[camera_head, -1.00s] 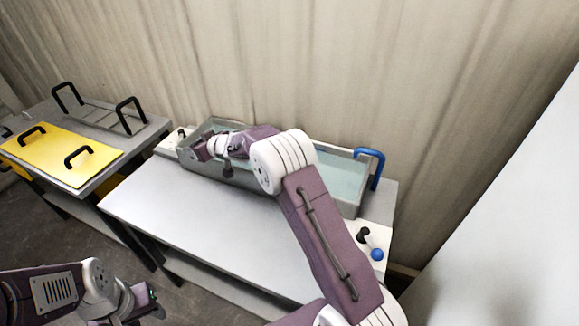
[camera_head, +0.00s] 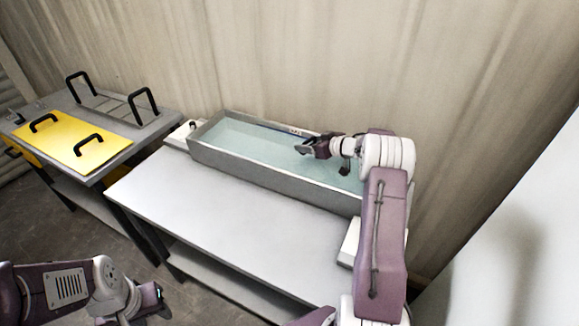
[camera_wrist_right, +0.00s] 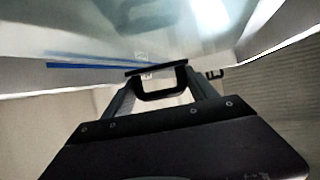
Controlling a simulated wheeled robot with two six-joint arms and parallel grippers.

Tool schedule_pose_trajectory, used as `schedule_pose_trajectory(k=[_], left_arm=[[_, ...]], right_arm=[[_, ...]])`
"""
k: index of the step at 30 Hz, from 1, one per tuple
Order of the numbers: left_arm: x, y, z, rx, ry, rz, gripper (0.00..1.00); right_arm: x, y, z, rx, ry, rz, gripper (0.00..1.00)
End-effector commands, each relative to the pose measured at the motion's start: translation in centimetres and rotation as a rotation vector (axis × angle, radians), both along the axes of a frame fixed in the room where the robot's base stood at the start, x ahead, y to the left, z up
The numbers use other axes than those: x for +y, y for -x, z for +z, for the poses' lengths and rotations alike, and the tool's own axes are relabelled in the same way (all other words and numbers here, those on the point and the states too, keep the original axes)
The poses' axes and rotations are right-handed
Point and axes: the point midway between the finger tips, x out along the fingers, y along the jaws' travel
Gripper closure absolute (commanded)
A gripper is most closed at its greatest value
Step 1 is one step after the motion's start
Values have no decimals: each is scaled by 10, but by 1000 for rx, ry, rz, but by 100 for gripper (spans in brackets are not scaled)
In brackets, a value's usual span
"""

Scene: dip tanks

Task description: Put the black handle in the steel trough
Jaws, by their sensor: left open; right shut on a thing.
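The steel trough (camera_head: 248,174) is a long grey tank of pale blue-green liquid at the back of the bench. My right gripper (camera_head: 306,147) is over the right part of the trough. In the right wrist view it is shut on a dark, U-shaped black handle (camera_wrist_right: 160,95). In the head view the held handle is hard to tell from the dark fingers, and I cannot tell whether it touches the liquid. My left gripper (camera_head: 157,301) is open and empty at the lower left, well away from the trough.
A yellow plate (camera_head: 62,133) with two black handles lies on the left table. A rack with upright black handles (camera_head: 144,104) stands behind it. The bench top (camera_head: 215,205) before the trough is clear. My right arm covers the trough's right end.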

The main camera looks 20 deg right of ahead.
Motion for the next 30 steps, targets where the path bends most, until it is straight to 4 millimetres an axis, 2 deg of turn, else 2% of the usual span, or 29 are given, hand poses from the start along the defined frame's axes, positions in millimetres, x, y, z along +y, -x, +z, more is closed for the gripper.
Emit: schedule_pose_trajectory(k=[1, 4, 7, 12, 18, 29, 30], left_arm=[[0, 0, -7, 0, 0, 0, 58], [0, 0, -12, 0, 0, 0, 58], [0, 0, -13, 0, 0, 0, 58], [0, 0, -13, 0, 0, 0, 58], [0, 0, -21, 0, 0, 0, 58], [0, 0, -21, 0, 0, 0, 58], [0, 0, -21, 0, 0, 0, 58]], right_arm=[[1, 0, -18, 4, -2, 1, 87], [1, 0, -39, 3, -2, 1, 87], [1, 0, -49, 0, -1, 0, 87], [1, 0, -54, 0, 0, 1, 87], [1, 0, -86, 1, -1, 0, 87], [1, -1, -90, 0, 0, 0, 87], [1, 0, -92, 1, 0, 0, 30]])
